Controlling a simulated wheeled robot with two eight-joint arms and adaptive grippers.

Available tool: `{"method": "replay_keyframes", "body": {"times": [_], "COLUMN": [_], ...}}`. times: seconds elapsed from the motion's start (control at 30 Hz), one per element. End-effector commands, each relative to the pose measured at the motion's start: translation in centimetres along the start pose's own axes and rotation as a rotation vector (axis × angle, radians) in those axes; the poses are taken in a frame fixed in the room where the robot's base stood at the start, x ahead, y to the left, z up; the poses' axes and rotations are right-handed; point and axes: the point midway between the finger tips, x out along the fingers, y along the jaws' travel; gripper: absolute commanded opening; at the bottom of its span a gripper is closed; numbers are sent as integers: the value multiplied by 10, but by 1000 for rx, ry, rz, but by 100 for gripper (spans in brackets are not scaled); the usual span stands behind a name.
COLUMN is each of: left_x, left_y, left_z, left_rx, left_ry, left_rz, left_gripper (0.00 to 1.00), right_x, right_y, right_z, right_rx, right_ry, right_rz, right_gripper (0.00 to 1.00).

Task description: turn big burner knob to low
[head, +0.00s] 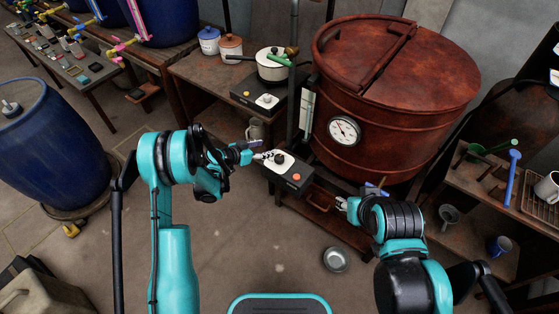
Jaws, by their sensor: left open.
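The big burner's control box (290,172) is a dark box below the large rust-red vat (395,90). A black knob (280,159) sits on a pale plate on its top, and an orange button shows on it too. My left gripper (262,156) is open, its fingertips just left of the knob; whether they touch it cannot be told. My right gripper (341,203) is low and right of the box, small in view, and its jaws are hard to make out. The knob's marks are too small to read.
A small burner (262,97) with a white pot (275,64) stands on the table behind. A round gauge (344,130) is on the vat. A blue barrel (50,145) stands at left. A metal bowl (336,259) lies on the floor. A side table (470,190) holds tools.

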Motion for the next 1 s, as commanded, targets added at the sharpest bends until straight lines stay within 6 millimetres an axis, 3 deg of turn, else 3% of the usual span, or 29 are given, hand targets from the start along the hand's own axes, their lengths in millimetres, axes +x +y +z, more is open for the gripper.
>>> {"method": "replay_keyframes", "body": {"times": [0.03,0.1,0.3,0.47,0.8,1.0], "left_x": [14,26,42,59,111,121], "left_y": [-2,-2,0,1,3,4], "left_z": [21,40,70,74,68,65], "left_rx": [15,38,72,78,78,77], "left_ry": [23,53,100,106,104,104], "left_rz": [9,21,36,39,37,38], "left_gripper": [58,58,58,58,58,58], "right_x": [4,6,9,14,29,30], "right_y": [0,0,0,0,0,0], "right_z": [3,4,6,10,20,22], "right_rx": [0,0,0,0,0,0], "right_ry": [0,0,0,0,0,0], "right_rz": [0,0,0,0,0,0], "right_gripper": [40,40,40,40,40,40]}}
